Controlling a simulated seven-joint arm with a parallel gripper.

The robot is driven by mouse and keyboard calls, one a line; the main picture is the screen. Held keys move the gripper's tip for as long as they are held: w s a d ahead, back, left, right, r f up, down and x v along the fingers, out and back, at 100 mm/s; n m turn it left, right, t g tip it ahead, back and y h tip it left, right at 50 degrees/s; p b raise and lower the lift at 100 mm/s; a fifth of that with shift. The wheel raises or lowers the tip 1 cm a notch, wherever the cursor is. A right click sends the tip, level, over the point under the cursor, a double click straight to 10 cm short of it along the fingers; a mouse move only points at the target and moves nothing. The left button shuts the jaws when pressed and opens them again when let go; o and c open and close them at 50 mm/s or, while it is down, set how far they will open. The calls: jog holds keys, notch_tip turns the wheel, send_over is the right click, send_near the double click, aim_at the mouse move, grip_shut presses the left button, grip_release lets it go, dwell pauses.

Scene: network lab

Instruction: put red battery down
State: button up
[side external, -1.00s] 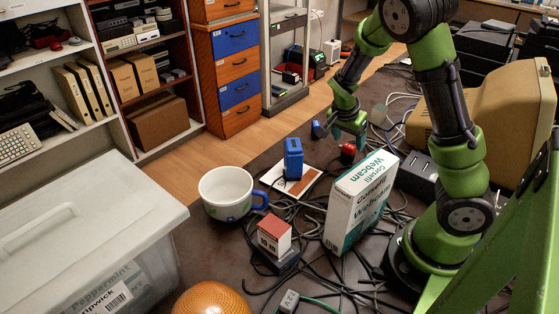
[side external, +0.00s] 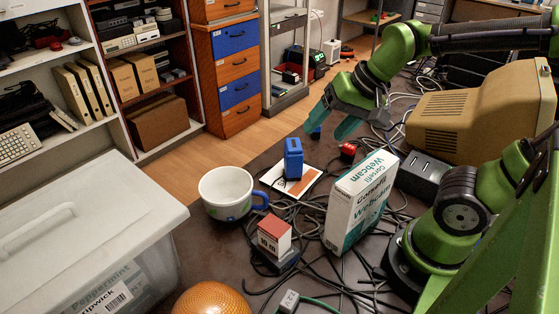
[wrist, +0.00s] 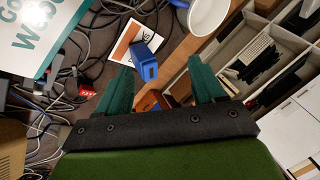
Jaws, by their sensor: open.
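A small red block (side external: 347,151), likely the red battery, rests on the dark table behind the webcam box. It shows small and partly among cables in the wrist view (wrist: 87,91). My gripper (side external: 331,129) is open and empty, above the table behind and left of the red block. Its two green fingers are spread wide in the wrist view (wrist: 163,68), with nothing held between them. A blue block (side external: 293,158) stands upright on a printed card (side external: 310,183); it also shows in the wrist view (wrist: 145,62).
A white mug (side external: 226,190) stands left of the card. The webcam box (side external: 358,205) stands upright amid tangled cables. A red-and-white block (side external: 274,236) sits nearer the camera. A beige monitor (side external: 480,112) and a black power brick (side external: 421,178) are on the right.

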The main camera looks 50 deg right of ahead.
jog(key=s+a+r+n, duration=0.1)
jog(key=s+a+r+n+t, duration=0.1)
jog(key=s+a+n, duration=0.1)
jog(key=shift+a+r+t, duration=0.2)
jog(key=shift+t, duration=0.1)
